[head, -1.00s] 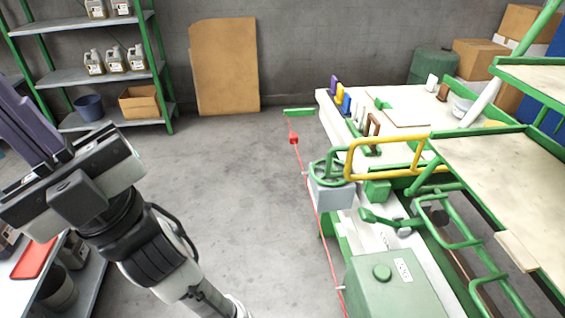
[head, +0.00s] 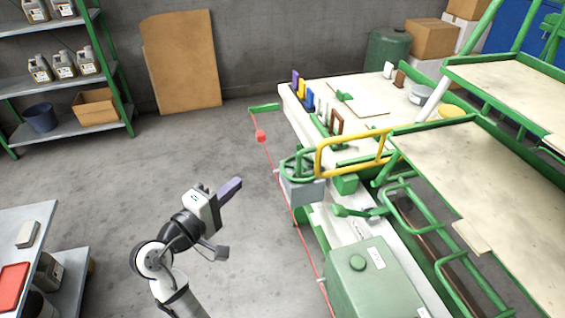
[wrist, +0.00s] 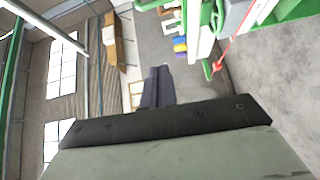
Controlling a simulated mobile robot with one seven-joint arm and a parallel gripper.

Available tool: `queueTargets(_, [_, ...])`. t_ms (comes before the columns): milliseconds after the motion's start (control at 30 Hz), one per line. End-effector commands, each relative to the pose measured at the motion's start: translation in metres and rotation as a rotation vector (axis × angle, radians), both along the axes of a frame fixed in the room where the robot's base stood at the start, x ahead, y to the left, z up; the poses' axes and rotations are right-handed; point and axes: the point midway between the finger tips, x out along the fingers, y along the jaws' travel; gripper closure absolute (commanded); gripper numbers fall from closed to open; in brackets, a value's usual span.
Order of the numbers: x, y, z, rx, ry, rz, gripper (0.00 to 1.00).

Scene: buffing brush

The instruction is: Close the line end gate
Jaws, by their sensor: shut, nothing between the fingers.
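A yellow tubular rail (head: 352,139), which looks like the line end gate, stands across the near side of the white workbench, beside a green ring-shaped handwheel. I cannot tell from its look alone how far it stands open. My gripper (head: 238,183) is left of the rail over the bare floor, apart from it, with its purple fingers together and pointing up and right. In the wrist view my gripper (wrist: 158,70) shows its fingers closed and empty. The yellow rail is not clearly seen there.
A green box with a button (head: 372,285) stands front right. Green-framed tables (head: 480,180) fill the right. The floor between is clear.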

Motion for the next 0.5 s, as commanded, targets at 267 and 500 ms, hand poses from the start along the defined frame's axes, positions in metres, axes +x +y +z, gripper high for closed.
queueTargets(267, [0.009,-0.029,-0.006,-0.031,0.038,-0.084,1.00])
queueTargets(500, [0.049,-0.059,-0.005,-0.029,0.037,-0.081,1.00])
